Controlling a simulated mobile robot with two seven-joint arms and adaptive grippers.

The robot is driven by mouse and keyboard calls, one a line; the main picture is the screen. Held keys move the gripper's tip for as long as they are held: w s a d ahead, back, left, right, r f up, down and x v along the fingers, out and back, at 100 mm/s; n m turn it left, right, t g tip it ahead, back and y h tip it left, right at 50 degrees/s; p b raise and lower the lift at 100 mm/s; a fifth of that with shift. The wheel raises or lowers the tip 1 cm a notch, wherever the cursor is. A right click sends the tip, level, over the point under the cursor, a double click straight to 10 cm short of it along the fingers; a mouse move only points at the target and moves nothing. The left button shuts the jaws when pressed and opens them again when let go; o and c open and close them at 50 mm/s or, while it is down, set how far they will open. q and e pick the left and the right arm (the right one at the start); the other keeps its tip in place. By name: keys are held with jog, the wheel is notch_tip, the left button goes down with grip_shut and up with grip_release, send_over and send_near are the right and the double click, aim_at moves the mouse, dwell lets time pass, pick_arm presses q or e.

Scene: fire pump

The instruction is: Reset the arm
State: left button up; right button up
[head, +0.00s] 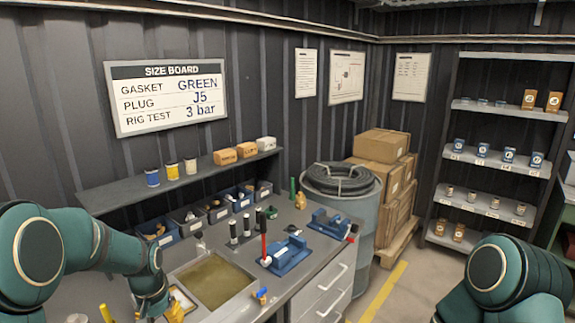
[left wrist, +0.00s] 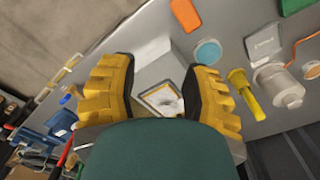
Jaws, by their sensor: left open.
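My left arm comes in from the left in the head view, bent downward over the left part of the workbench (head: 305,268). Its yellow-fingered left gripper (head: 175,309) is at the bottom edge, partly cut off. In the left wrist view the left gripper (left wrist: 163,92) is open, its two ridged yellow fingers wide apart with nothing held. Between and beyond the fingers is a grey block with a small orange-and-white framed item (left wrist: 162,98); I cannot tell whether it touches a finger. My right arm shows only as a teal link at the lower right; its gripper is out of view.
Blue vises (head: 287,254), a red-handled tool (head: 264,246), small bins (head: 221,210) and an olive recessed panel (head: 212,282) occupy the bench. A yellow plug-like part (left wrist: 244,92) and pale blue disc (left wrist: 208,52) lie near the left gripper. A hose drum (head: 345,208) stands beyond the bench.

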pick_arm(q)
jog(key=s+d+f+h+b, duration=0.1)
jog(key=s+d+f, duration=0.15)
jog(key=f, duration=0.45)
jog(key=s+d+f+b, duration=0.1)
jog(key=d+f, duration=0.3)
jog(key=f, duration=0.3)
jog(key=s+d+f+n+t+h+b, duration=0.1)
jog(key=s+d+f+h+b, duration=0.1)
jog(key=s+d+f, duration=0.9)
jog(key=shift+s+d+t+h+b, duration=0.35)
jog(key=shift+s+d+b, duration=0.35)
jog(key=shift+s, duration=0.4)
pick_arm(e)
notch_tip(320, 180, down, 7)
jog(key=shift+w+a+r, duration=0.15)
jog(key=shift+w+a, duration=0.05)
jog(key=shift+a, duration=0.2)
pick_arm(q)
jog(key=shift+a+f, duration=0.1)
jog(key=shift+a, duration=0.1)
pick_arm(e)
jog(key=shift+a, duration=0.15)
